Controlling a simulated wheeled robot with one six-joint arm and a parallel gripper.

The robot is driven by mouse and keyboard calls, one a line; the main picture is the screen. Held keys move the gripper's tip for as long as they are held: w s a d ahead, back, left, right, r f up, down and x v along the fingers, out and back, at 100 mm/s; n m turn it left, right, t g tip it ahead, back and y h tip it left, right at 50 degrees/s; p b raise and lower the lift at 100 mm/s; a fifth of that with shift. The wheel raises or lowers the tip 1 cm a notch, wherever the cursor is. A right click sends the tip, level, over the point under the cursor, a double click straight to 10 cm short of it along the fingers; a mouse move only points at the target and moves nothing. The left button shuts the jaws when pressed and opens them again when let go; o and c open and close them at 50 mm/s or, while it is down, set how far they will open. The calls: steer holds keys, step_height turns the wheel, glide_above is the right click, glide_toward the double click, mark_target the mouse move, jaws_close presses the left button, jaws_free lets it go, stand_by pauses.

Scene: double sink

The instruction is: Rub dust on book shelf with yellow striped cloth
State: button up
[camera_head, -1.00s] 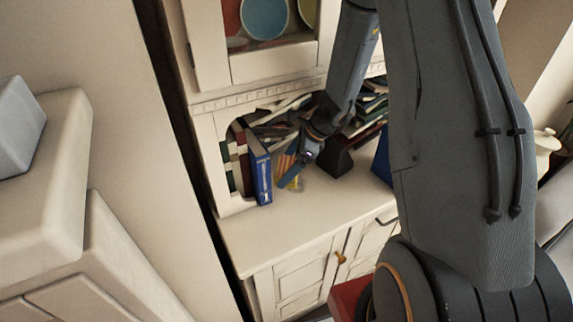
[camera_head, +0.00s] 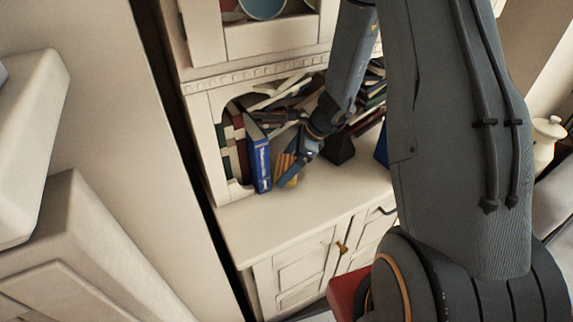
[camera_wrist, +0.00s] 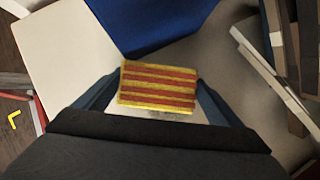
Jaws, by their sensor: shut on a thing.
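My gripper (camera_head: 290,166) is shut on the yellow and red striped cloth (camera_wrist: 157,87). In the wrist view the cloth spans the space between the two fingers, over the pale shelf surface. In the head view the cloth (camera_head: 284,163) shows as a small striped patch beside the fingers, just right of the blue book. A faint grey patch that looks like dust (camera_wrist: 165,113) shows just below the cloth in the wrist view. The white book shelf (camera_head: 240,212) holds the gripper within its lower opening. I cannot tell whether the cloth touches the surface.
A blue book (camera_head: 259,160) stands upright at the left of the opening, close to the gripper. Several books (camera_head: 370,95) lie piled behind and right. A dark block (camera_head: 340,150) stands right of the gripper. The shelf top in front is clear.

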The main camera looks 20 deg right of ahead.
mark_target(308, 169)
steer(key=shift+f+b, duration=0.9)
steer(key=shift+f, duration=0.15)
stand_by(0.4)
steer(key=shift+w+d+r+p, duration=0.1)
steer(key=shift+w+d+p, duration=0.15)
steer(key=shift+d, duration=0.7)
steer(key=shift+w+d+r+p, duration=0.15)
steer(key=shift+d+p, duration=0.1)
steer(key=shift+d, duration=0.7)
steer(key=shift+w+d+f, duration=0.1)
steer(key=shift+w+d, duration=0.1)
steer(key=shift+d, duration=0.85)
steer(key=shift+w+d+f, duration=0.1)
steer(key=shift+w+d, duration=0.05)
steer(key=shift+d, duration=0.85)
steer(key=shift+s+a+f, duration=0.1)
steer(key=shift+s+a, duration=0.1)
steer(key=shift+a, duration=0.65)
steer(key=shift+s+a, duration=0.15)
steer(key=shift+a, duration=0.65)
steer(key=shift+s+a+f, duration=0.1)
steer(key=shift+s+a, duration=0.1)
steer(key=shift+a, duration=0.65)
steer(key=shift+s+a+r+b, duration=0.15)
steer(key=shift+a+b, duration=0.1)
steer(key=shift+a, duration=0.55)
steer(key=shift+s+a+b, duration=0.15)
steer(key=shift+a+b, duration=0.05)
steer(key=shift+a, duration=0.55)
